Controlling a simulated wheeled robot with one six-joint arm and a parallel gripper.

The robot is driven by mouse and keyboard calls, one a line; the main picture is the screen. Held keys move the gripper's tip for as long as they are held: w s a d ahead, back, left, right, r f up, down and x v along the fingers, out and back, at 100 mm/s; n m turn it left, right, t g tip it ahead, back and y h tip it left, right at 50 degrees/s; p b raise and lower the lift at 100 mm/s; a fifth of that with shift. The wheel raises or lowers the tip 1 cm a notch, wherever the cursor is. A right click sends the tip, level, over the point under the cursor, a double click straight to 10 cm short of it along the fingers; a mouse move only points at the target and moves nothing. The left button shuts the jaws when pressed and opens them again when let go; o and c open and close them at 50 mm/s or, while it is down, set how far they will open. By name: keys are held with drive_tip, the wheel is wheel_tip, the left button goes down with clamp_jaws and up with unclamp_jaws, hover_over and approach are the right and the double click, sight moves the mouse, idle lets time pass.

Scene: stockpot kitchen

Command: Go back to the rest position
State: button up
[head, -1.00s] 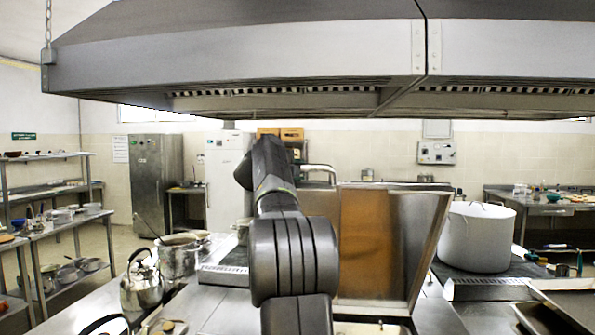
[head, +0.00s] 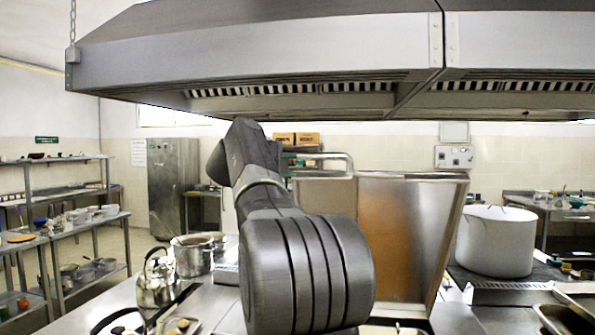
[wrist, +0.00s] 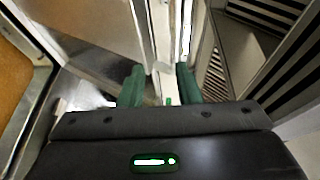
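My gripper (wrist: 160,88) shows in the wrist view, with two green fingers spread apart and nothing between them. Beyond the fingers are a steel surface and slatted metal panels. In the head view my dark grey arm rises in the middle of the picture and leans back toward the upper left. It hides my gripper there.
An upright steel panel (head: 405,240) stands just right of my arm. A large white stockpot (head: 496,241) sits farther right. A kettle (head: 157,283) and a steel pot (head: 192,257) stand on the left. A big extractor hood (head: 260,67) hangs overhead.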

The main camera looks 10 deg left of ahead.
drive_tip(key=shift+s+a, duration=0.1)
drive_tip(key=shift+s, duration=0.2)
drive_tip(key=p+x, duration=0.2)
drive_tip(key=x, duration=0.8)
idle(0.4)
